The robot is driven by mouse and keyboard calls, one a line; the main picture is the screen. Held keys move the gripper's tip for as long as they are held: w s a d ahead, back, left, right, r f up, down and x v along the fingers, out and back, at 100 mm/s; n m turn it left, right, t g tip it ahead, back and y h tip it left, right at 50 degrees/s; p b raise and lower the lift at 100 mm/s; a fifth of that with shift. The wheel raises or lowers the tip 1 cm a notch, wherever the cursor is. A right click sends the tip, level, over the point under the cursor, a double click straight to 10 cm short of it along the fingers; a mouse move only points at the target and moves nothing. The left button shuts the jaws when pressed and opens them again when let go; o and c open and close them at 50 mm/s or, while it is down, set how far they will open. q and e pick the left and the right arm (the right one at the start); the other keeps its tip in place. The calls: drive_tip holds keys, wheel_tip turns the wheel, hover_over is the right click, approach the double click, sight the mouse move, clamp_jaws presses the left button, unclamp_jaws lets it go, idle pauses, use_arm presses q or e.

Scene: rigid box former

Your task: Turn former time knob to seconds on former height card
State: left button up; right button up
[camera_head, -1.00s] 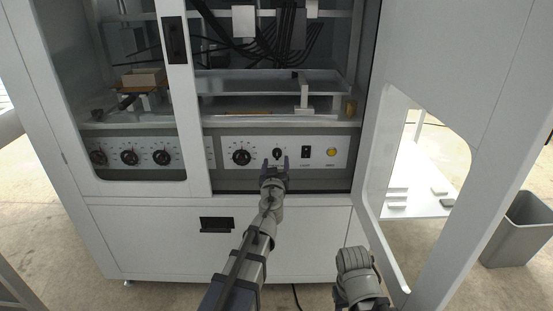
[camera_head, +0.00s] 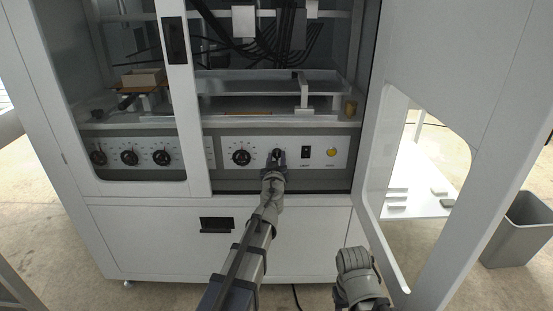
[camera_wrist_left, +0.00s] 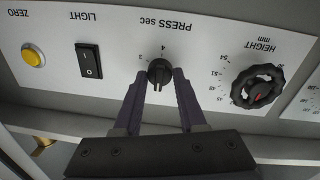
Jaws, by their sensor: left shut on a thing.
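The time knob (camera_wrist_left: 159,72) is a small black knob under the label "PRESS sec", upside down in the left wrist view. The numbers 3 and 4 show beside it; I cannot tell its exact setting. My left gripper (camera_wrist_left: 160,83) has one finger on each side of the knob and is shut on it. In the head view the left gripper (camera_head: 278,159) reaches the white control panel (camera_head: 220,148) and partly covers the knob. I cannot make out a height card.
The larger black height knob (camera_head: 241,157) is left of the time knob. The light switch (camera_head: 305,152) and yellow zero button (camera_head: 331,152) are to its right. An open white door (camera_head: 450,90) stands at right, with a grey bin (camera_head: 520,228) beyond.

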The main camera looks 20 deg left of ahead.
use_arm(q)
clamp_jaws()
